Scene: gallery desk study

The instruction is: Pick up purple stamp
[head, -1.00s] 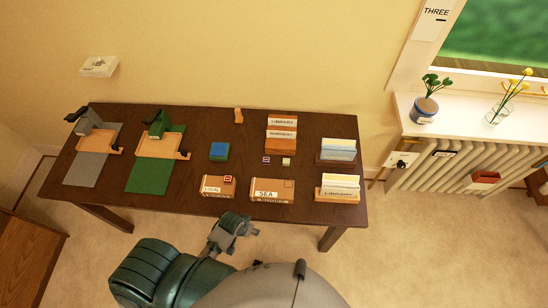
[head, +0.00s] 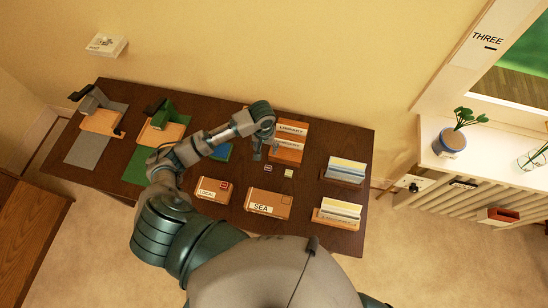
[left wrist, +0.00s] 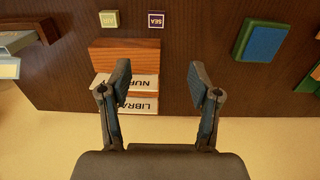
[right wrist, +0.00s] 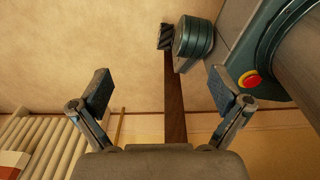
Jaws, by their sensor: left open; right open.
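The purple stamp (head: 275,171) is a small block with a purple and white top, lying on the dark desk. In the left wrist view the purple stamp (left wrist: 156,20) shows "SEA" at the top edge, beside a green-topped stamp (left wrist: 110,19). My left gripper (head: 265,152) is open and empty above the desk, at the wooden Library card holder and a little behind the purple stamp. In the left wrist view its fingers are apart with the holder (left wrist: 125,54) beyond them. My right gripper (right wrist: 159,92) is open and empty, away from the desk top.
A box labelled Sea (head: 268,203) and a box labelled Local (head: 213,189) stand in front of the stamps. Card racks (head: 346,169) stand on the right. A blue pad (left wrist: 260,42) lies near. Embossing presses (head: 101,118) stand on the left.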

